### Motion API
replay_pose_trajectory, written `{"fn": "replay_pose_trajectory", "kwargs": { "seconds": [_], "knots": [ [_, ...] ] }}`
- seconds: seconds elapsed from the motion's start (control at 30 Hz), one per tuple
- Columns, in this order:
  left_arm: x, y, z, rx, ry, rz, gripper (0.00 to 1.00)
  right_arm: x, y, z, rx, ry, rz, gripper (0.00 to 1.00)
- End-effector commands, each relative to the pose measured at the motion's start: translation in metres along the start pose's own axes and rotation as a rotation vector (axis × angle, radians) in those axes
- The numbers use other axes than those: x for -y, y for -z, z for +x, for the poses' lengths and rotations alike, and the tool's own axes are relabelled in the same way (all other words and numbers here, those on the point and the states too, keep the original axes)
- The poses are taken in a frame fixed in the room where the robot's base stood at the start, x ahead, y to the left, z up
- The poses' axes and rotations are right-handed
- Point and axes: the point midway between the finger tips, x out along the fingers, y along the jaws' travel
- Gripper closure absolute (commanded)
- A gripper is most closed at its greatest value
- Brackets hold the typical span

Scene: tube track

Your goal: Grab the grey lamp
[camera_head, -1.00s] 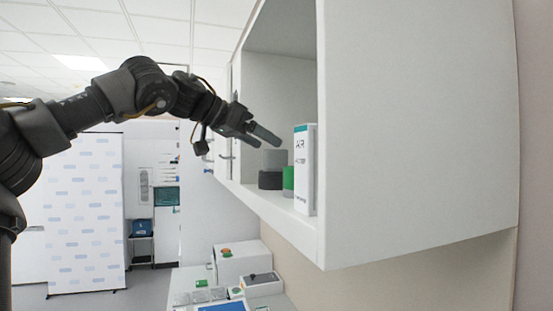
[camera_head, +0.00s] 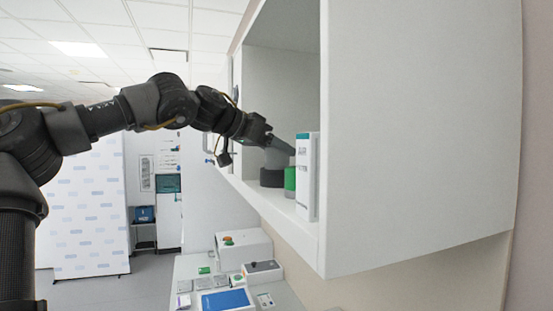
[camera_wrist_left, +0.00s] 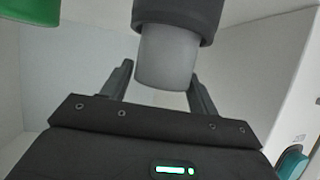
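The grey lamp (camera_head: 277,158) stands upright in the open white wall cabinet, a pale grey cylinder on a dark round base (camera_head: 271,178). In the left wrist view the lamp (camera_wrist_left: 165,62) appears inverted, its dark base at the top. My left gripper (camera_head: 281,146) reaches into the cabinet from the left and is at the lamp's upper part. In the left wrist view its two fingers (camera_wrist_left: 160,78) are open, one on each side of the grey cylinder; whether they touch it I cannot tell. My right gripper is not in view.
A green cylinder (camera_head: 290,181) and a tall white box (camera_head: 307,176) stand close to the right of the lamp, on the cabinet floor. The cabinet's side wall (camera_head: 420,130) is on the right. A table below holds boxes, including a white box (camera_head: 243,244).

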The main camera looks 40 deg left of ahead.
Motion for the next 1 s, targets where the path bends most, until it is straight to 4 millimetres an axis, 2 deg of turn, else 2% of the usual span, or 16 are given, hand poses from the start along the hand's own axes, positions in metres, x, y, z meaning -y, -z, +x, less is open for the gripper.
{"fn": "replay_pose_trajectory", "kwargs": {
  "seconds": [0.03,0.2,0.23,0.47,0.63,1.0],
  "knots": [
    [0.000,0.000,0.000,0.000,0.000,0.000,0.47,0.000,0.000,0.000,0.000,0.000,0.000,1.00],
    [0.000,0.000,0.000,0.001,0.000,0.000,0.70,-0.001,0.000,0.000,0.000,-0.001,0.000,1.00],
    [0.000,0.000,0.000,0.001,0.000,0.000,0.71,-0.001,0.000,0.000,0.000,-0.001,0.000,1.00],
    [0.000,0.000,0.000,0.002,0.000,0.000,0.71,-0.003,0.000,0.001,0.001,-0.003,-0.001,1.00],
    [0.001,0.010,-0.005,0.000,0.003,0.001,0.71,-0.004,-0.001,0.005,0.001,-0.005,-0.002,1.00],
    [0.000,0.068,-0.032,-0.001,0.003,0.001,0.71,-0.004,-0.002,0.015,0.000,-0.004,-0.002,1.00]
  ]
}}
